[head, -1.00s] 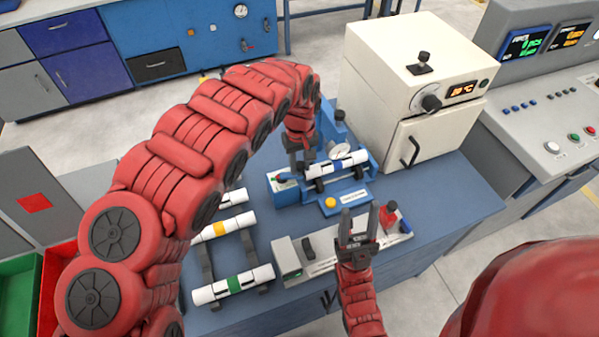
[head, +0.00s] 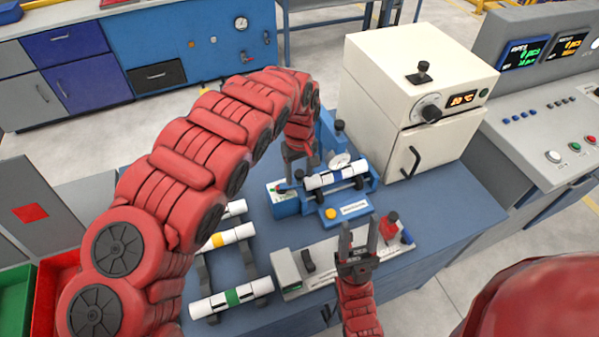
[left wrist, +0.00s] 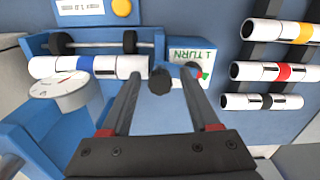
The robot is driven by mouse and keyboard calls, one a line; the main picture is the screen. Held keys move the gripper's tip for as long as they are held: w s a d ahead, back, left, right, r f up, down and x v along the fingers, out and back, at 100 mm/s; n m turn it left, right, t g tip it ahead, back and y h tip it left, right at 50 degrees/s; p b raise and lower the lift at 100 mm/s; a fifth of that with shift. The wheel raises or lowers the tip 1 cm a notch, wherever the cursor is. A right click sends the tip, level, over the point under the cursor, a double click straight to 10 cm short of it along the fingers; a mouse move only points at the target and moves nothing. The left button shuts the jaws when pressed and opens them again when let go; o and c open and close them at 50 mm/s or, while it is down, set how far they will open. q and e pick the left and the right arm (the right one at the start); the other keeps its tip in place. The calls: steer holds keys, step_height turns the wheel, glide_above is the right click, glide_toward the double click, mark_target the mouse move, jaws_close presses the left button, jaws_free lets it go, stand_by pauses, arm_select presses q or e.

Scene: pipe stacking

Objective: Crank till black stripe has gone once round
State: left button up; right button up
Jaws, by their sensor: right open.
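A white pipe with a blue band (head: 338,174) lies on the rollers of a blue rig (head: 286,207). Dark marks show near the band in the head view, but I cannot make out the black stripe clearly. It also shows in the left wrist view (left wrist: 85,66). A dark round crank knob (left wrist: 160,81) is beside the pipe's end, near a "1 TURN" label (left wrist: 192,54). My left gripper (head: 297,170) is open at the rig, its fingers (left wrist: 160,85) apart on either side of the knob. My right gripper (head: 359,233) is open and empty above the front bench fixture.
A rack (head: 203,272) holds white pipes with coloured bands to the left. A cream oven (head: 425,75) stands behind right. Bare blue bench (head: 450,200) lies at the right.

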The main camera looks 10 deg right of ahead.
arm_select(q)
step_height(320, 180, up, 6)
steer(key=shift+w+r+p, duration=0.1)
steer(key=shift+p, duration=1.1)
step_height(320, 180, up, 11)
steer(key=b, duration=0.2)
steer(key=shift+b, duration=0.4)
